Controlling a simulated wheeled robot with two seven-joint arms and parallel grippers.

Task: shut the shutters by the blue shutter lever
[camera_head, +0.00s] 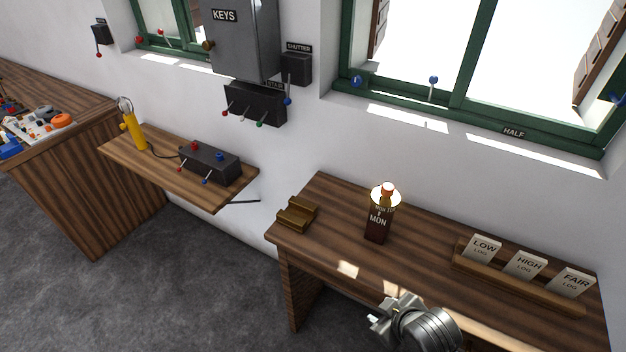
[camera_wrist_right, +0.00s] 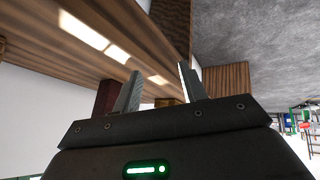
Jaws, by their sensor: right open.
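The dark shutter box (camera_head: 296,69), labelled SHUTTER, is on the white wall left of the large green window. Its lever hangs down and ends in a blue knob (camera_head: 288,101). Brown shutters stand swung open outside that window, one at its left (camera_head: 379,26) and one at its right (camera_head: 601,52). My right gripper (camera_head: 384,316) is over the front edge of the right desk, well below and right of the lever. In the right wrist view its two fingers (camera_wrist_right: 160,90) are apart with nothing held. My left gripper is out of view.
A grey KEYS cabinet (camera_head: 240,40) and a box with several small levers (camera_head: 254,104) are close left of the shutter lever. The desk (camera_head: 335,225) carries a MON bottle-like block (camera_head: 378,222), a wooden holder (camera_head: 297,213) and LOW, HIGH and FAIR cards (camera_head: 524,265).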

